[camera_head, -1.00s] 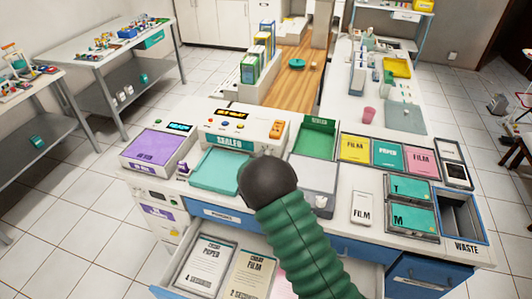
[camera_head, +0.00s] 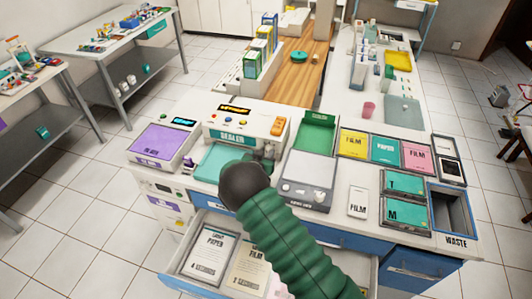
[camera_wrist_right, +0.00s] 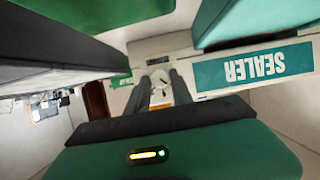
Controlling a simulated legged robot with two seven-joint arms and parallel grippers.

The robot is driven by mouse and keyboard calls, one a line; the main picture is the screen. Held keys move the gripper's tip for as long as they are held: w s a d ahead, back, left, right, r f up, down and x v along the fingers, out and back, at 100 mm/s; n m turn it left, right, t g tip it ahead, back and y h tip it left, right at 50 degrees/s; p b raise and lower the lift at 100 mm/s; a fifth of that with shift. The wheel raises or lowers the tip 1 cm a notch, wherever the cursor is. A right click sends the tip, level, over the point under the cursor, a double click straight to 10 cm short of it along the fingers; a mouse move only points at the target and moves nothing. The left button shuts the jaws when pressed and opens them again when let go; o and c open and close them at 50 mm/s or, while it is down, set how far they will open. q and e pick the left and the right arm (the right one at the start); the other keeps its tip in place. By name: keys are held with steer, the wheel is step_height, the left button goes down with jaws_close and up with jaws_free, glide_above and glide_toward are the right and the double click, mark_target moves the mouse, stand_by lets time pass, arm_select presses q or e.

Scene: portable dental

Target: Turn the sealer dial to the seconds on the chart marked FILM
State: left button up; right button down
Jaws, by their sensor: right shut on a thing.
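The white sealer (camera_head: 215,113) stands on the counter, with a lit display and a teal tray in front. In the right wrist view its teal SEALER label (camera_wrist_right: 254,67) appears upside down. My right gripper (camera_wrist_right: 162,90) is shut on the pale round sealer dial (camera_wrist_right: 161,78), one dark finger on each side. In the head view the dial is hidden by my arm. The FILM chart (camera_head: 248,268) lies in the open drawer beside the PAPER chart (camera_head: 208,254), which reads 4 seconds. My arm covers part of the FILM chart. My left gripper is not in view.
A purple-topped device (camera_head: 163,143) is left of the sealer. A grey device (camera_head: 308,178) and green tray (camera_head: 317,132) are close on its right. Coloured pouch bins (camera_head: 385,148) and a waste bin (camera_head: 452,205) lie farther right. The open drawer (camera_head: 190,280) juts out in front.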

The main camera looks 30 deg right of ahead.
steer(key=shift+s+a+f, duration=0.1)
steer(key=shift+a+f, duration=0.05)
steer(key=shift+f, duration=0.15)
steer(key=c, duration=1.4)
jaws_free()
steer(key=shift+o, duration=1.3)
steer(key=shift+r, duration=0.15)
steer(key=v, duration=1.6)
steer(key=shift+s+a+r+b, duration=0.1)
steer(key=shift+a+r+b, duration=0.1)
steer(key=shift+a+b, duration=0.15)
steer(key=shift+d, duration=0.1)
